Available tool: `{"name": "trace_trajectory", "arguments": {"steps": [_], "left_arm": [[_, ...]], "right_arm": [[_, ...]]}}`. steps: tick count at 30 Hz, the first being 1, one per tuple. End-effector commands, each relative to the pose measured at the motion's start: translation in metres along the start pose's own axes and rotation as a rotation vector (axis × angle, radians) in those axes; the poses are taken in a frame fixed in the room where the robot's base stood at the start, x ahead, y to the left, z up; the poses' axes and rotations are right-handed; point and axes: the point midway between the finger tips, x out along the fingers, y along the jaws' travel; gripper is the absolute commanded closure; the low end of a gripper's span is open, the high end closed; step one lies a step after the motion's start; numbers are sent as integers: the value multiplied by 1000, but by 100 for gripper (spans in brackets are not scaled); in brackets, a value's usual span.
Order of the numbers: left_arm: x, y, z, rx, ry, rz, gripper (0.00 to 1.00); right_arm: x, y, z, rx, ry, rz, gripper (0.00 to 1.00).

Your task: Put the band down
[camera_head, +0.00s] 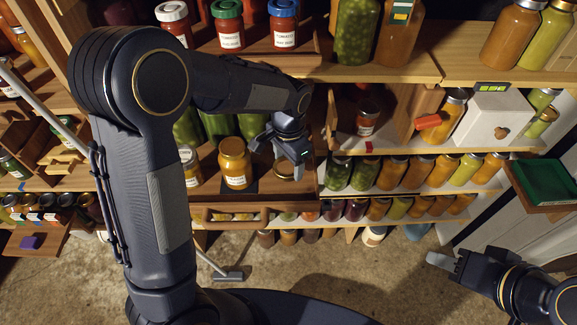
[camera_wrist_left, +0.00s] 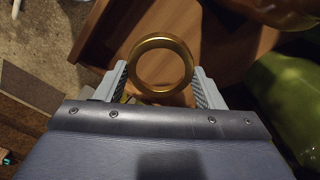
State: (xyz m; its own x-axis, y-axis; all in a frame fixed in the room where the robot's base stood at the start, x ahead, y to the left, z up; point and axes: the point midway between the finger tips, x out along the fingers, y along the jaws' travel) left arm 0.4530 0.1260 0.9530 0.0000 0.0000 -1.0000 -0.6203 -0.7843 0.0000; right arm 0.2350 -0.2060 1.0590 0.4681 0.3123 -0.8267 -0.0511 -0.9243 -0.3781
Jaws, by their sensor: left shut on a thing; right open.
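The band is a gold-coloured ring (camera_wrist_left: 160,65). In the left wrist view it sits between the two fingers of my left gripper (camera_wrist_left: 160,88), which is shut on it. In the head view my left gripper (camera_head: 290,155) is over the wooden shelf board, and the band (camera_head: 284,171) shows partly below the fingers, close to the board. I cannot tell whether the band touches the wood. My right gripper (camera_head: 442,258) is open and empty at the lower right, over the floor.
A filled yellow jar (camera_head: 235,165) stands on a dark mat just left of my left gripper. Green jars (camera_head: 250,126) stand behind it. The wooden board (camera_head: 215,198) has bare room near its front edge. Shelves of jars (camera_head: 400,172) lie to the right.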

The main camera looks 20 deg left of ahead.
Motion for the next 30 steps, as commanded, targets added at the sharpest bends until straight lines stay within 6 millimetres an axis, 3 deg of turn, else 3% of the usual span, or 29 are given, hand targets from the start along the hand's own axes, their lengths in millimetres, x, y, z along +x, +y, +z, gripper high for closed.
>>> {"name": "trace_trajectory", "arguments": {"steps": [9,21,22,26,30], "left_arm": [[36,-5,-3,-1,-2,1,65],[42,-5,-4,0,0,0,65],[41,-5,-4,0,1,0,35],[41,-5,-4,0,1,0,18],[41,-5,-4,0,0,0,16]], "right_arm": [[-2,-1,-1,0,0,0,59],[1,1,1,0,0,0,59],[1,0,0,0,0,0,59],[0,0,0,0,0,0,59],[0,0,0,0,0,0,59]]}}
